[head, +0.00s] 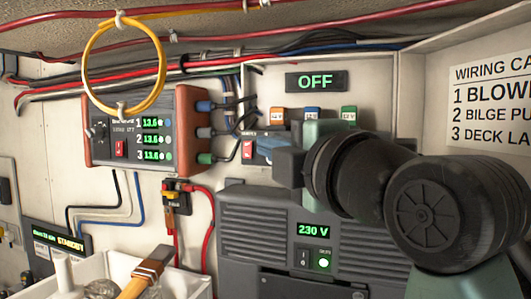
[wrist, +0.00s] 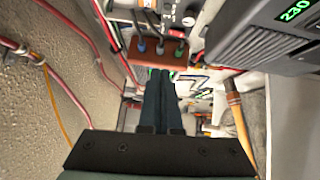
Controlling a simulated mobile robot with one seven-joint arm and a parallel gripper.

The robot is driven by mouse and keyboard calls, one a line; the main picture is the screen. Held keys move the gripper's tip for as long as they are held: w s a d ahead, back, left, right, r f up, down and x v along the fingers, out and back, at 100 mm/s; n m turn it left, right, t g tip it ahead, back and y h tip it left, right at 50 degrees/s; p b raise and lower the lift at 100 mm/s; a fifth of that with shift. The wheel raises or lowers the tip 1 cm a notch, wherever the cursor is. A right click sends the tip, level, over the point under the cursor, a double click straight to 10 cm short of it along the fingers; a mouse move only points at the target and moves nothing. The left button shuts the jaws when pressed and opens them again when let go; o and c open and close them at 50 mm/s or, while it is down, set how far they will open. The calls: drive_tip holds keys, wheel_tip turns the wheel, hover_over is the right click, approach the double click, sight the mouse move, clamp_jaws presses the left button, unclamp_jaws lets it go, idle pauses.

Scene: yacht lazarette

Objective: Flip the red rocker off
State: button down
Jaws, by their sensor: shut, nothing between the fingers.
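A small red rocker (head: 248,150) shows on the pale panel below the dark sign reading OFF (head: 315,81). Another red rocker (head: 121,149) is on the front of the red-brown charger box (head: 187,130); the task does not say which is meant. My gripper (head: 262,152) is just right of the rocker on the pale panel, partly covering that panel. Whether it touches is unclear. In the wrist view, my gripper's two dark fingers (wrist: 160,72) are together and empty, pointing toward the red-brown box (wrist: 155,52). Neither rocker's tilt can be read clearly.
Orange (head: 277,114), blue (head: 312,114) and green (head: 348,114) tags are above my gripper. A grey 230 V unit (head: 260,245) stands below. Cables and a yellow loop (head: 86,55) hang at upper left. A white bin (head: 110,268) is at lower left.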

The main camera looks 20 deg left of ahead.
drive_tip(key=s+d+r+m+t+h, duration=0.2)
drive_tip(key=s+d+m+t+h, duration=0.4)
drive_tip(key=m, duration=0.7)
drive_tip(key=s+d+r+m+t+h, duration=0.2)
drive_tip(key=s+d+m+t+h, duration=0.4)
drive_tip(key=m, duration=0.8)
drive_tip(key=shift+s+t+h, duration=0.3)
drive_tip(key=shift+s+t, duration=0.45)
drive_tip(key=shift+t, duration=0.15)
